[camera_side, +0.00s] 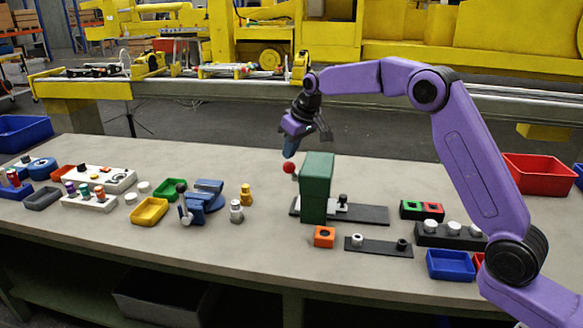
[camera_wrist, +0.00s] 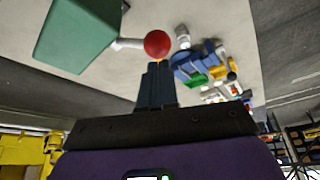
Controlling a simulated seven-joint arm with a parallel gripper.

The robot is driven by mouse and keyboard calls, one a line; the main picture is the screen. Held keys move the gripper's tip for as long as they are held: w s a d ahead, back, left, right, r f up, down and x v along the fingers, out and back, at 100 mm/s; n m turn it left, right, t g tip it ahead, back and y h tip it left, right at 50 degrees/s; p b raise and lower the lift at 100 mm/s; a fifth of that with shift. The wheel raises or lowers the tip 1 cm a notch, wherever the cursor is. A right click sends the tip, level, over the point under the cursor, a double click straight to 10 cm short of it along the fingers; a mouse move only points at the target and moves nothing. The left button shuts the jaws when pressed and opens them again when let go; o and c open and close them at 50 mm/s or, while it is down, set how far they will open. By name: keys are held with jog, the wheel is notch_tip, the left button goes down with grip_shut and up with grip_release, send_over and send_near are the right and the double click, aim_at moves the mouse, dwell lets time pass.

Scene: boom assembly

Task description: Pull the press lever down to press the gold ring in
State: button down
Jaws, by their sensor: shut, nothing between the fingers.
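The green press (camera_side: 316,188) stands upright on a dark base plate (camera_side: 375,214). Its lever ends in a red ball knob (camera_side: 288,168), out to the left of the press. In the wrist view the pale lever rod (camera_wrist: 127,43) runs from the green press (camera_wrist: 78,32) to the red knob (camera_wrist: 157,43). My gripper (camera_side: 288,154) is shut and empty, pointing down just above the knob. In the wrist view its fingertips (camera_wrist: 158,66) are close to the knob; I cannot tell whether they touch it. I cannot make out a gold ring at the press.
An orange block (camera_side: 324,237) and a dark plate with pegs (camera_side: 378,246) lie in front of the press. A blue vise-like device (camera_side: 203,200), a yellow piece (camera_side: 246,195) and a yellow tray (camera_side: 149,211) are to the left. A blue bin (camera_side: 450,265) is at right.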

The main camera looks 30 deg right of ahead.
aim_at(287, 167)
jog(key=shift+f, duration=0.1)
jog(key=shift+f, duration=0.7)
jog(key=shift+s+a+f, duration=0.9)
jog(key=shift+f, duration=1.95)
jog(key=shift+w+d+r, duration=0.15)
jog(key=shift+w+r, duration=0.05)
jog(key=shift+r, duration=0.8)
jog(key=shift+w+d+r, duration=0.15)
jog(key=shift+w+r, duration=0.05)
jog(key=shift+r, duration=0.8)
jog(key=shift+w+d+r, duration=0.3)
jog(key=shift+d+r, duration=0.05)
jog(key=shift+r, duration=0.3)
jog(key=shift+w+d+r, duration=0.3)
jog(key=shift+r, duration=2.8)
